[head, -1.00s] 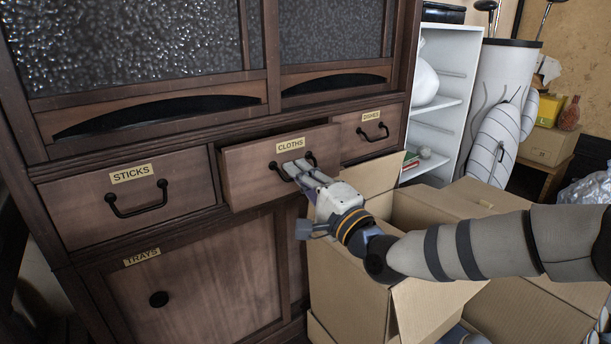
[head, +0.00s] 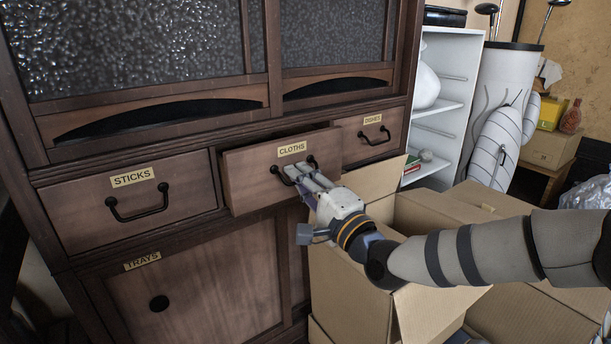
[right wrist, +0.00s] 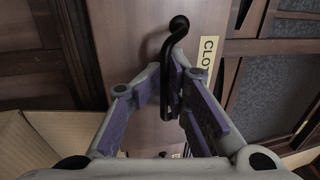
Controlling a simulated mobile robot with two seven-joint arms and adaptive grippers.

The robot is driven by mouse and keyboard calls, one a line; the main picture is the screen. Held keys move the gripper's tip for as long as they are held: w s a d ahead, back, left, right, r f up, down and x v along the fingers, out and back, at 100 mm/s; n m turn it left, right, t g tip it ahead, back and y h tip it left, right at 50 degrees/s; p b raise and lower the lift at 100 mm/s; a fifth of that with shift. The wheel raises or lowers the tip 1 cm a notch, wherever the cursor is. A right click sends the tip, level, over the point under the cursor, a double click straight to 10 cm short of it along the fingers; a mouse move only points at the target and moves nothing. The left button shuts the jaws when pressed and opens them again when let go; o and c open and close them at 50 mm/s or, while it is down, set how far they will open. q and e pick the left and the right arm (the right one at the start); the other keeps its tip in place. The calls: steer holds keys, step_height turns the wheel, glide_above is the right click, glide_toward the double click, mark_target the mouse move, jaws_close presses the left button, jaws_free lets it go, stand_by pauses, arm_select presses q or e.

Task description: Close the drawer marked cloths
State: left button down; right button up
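The drawer marked cloths (head: 248,178) is partly open. Its wooden front stands out from the dark cabinet, between the sticks drawer and the dishes drawer, which look shut. Its cloths label (head: 292,149) is near the top edge. Its black handle (head: 275,171) is partly hidden by my right gripper (head: 305,172). In the right wrist view, the fingers (right wrist: 167,78) close in from both sides on the handle (right wrist: 177,32), with its bar between the fingertips. The drawer's inside is hardly visible. My left gripper is not in view.
Open cardboard boxes (head: 350,280) stand below and right of the drawer, under my right arm. A white shelf (head: 455,75) is beyond the cabinet. The sticks drawer (head: 85,215) and trays door (head: 200,290) sit flush in the cabinet.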

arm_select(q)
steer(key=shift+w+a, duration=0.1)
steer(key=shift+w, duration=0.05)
arm_select(e)
steer(key=shift+w+a, duration=0.55)
steer(key=shift+a, duration=0.05)
steer(key=shift+s+d, duration=0.2)
